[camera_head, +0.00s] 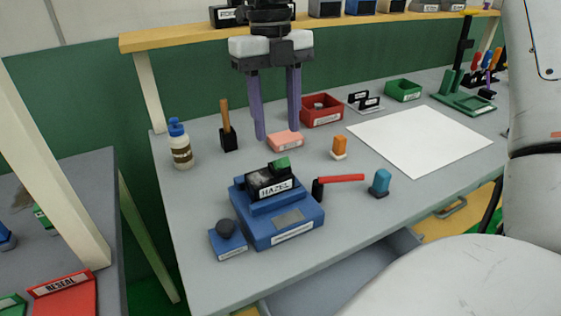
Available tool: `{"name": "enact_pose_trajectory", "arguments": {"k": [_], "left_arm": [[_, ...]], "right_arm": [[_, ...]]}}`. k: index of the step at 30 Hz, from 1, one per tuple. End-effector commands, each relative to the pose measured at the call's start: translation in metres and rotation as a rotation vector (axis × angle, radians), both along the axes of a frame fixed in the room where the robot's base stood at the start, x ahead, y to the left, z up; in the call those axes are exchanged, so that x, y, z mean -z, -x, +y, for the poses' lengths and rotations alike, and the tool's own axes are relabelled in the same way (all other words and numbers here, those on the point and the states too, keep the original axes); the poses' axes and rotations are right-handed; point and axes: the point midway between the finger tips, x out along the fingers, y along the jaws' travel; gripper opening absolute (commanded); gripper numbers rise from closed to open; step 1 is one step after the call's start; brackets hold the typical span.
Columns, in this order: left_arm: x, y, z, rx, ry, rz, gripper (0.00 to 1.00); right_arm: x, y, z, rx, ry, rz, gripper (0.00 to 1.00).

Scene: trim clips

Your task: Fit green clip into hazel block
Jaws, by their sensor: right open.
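The hazel block (262,182) is a dark block with a white HAZEL label, standing on a blue fixture (292,228) near the front of the bench. A small green piece, which looks like the green clip (281,163), is at the top right of the block. I cannot tell whether it is seated in the block or only resting on it. My right gripper (278,132) points down with its two purple fingers apart and empty, above and behind the block. My left gripper is not in view.
A pink block (285,141) lies near the right gripper's fingertips. A red-handled tool (341,178) and a blue knob (380,183) stand right of the fixture. A bottle (180,148) stands at left. Red (322,109) and green (403,91) bins are behind. A white sheet (420,138) lies clear.

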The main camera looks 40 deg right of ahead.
Motion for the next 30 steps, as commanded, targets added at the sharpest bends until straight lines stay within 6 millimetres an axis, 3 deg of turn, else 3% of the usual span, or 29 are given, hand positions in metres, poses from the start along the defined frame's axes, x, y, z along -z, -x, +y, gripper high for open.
{"name": "enact_pose_trajectory", "arguments": {"k": [8,15,24,26,30], "left_arm": [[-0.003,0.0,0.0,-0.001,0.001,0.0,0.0],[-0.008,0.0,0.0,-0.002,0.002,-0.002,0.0],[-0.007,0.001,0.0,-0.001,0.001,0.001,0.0],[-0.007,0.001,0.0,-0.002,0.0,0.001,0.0],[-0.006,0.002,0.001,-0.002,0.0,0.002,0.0]], "right_arm": [[0.024,0.005,0.0,-0.001,-0.002,0.002,0.43],[0.059,0.011,-0.001,-0.002,-0.002,0.002,0.43],[0.065,0.011,-0.001,-0.001,0.0,-0.002,0.43],[0.065,0.011,-0.001,-0.001,0.0,-0.002,0.37],[0.065,0.011,-0.001,-0.001,0.0,-0.002,0.13]]}}
